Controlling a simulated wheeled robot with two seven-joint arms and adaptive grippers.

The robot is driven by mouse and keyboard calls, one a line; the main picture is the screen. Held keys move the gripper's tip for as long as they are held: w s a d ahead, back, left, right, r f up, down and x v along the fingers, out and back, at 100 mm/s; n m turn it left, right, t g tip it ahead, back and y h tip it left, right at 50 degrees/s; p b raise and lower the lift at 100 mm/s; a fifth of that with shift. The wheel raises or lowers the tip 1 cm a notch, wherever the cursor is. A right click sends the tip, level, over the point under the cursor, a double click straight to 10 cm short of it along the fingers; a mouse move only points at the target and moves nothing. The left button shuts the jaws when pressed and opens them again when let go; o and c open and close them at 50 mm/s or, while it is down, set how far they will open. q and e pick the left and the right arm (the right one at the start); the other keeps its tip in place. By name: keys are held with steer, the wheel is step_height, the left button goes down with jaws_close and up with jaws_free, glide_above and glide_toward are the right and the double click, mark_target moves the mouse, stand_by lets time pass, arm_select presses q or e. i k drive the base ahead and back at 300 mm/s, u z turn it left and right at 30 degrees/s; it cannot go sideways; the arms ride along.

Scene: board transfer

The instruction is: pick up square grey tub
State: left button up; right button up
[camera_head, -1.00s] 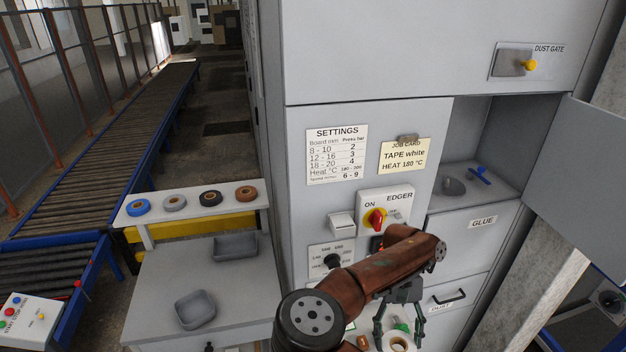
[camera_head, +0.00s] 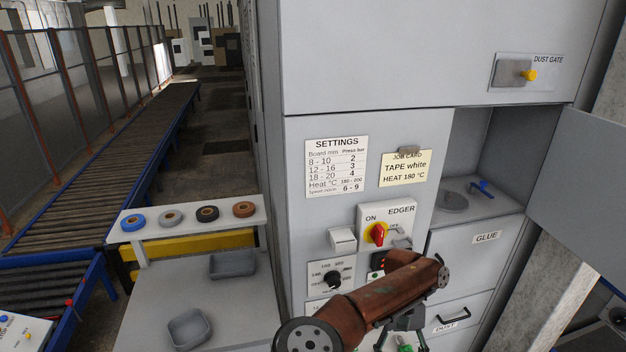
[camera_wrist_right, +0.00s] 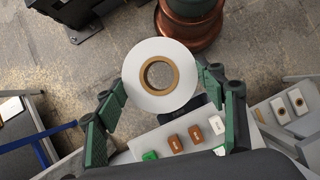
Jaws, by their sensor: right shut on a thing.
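Two grey tubs stand on the light grey counter (camera_head: 150,300) at the lower left of the head view. The nearer grey tub (camera_head: 189,329) looks squarer, with rounded corners. The farther grey tub (camera_head: 233,264) looks more oblong. Both look empty. My right gripper (camera_head: 402,345) is at the bottom of the head view, in front of the edger cabinet and well to the right of the tubs. In the right wrist view my right gripper (camera_wrist_right: 160,88) is shut on a white tape roll (camera_wrist_right: 137,60) with a brown core. My left gripper is not in view.
Several tape rolls, including a blue roll (camera_head: 133,222), lie on a shelf (camera_head: 180,235) behind the tubs. The grey cabinet (camera_head: 390,70) has an open door (camera_head: 580,190) at right. Small brown, white and green blocks (camera_wrist_right: 184,138) lie below the gripper. The counter around the tubs is clear.

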mark_target(189, 330)
steer(key=u, duration=1.8)
steer(key=i, duration=1.35)
steer(key=z, duration=1.35)
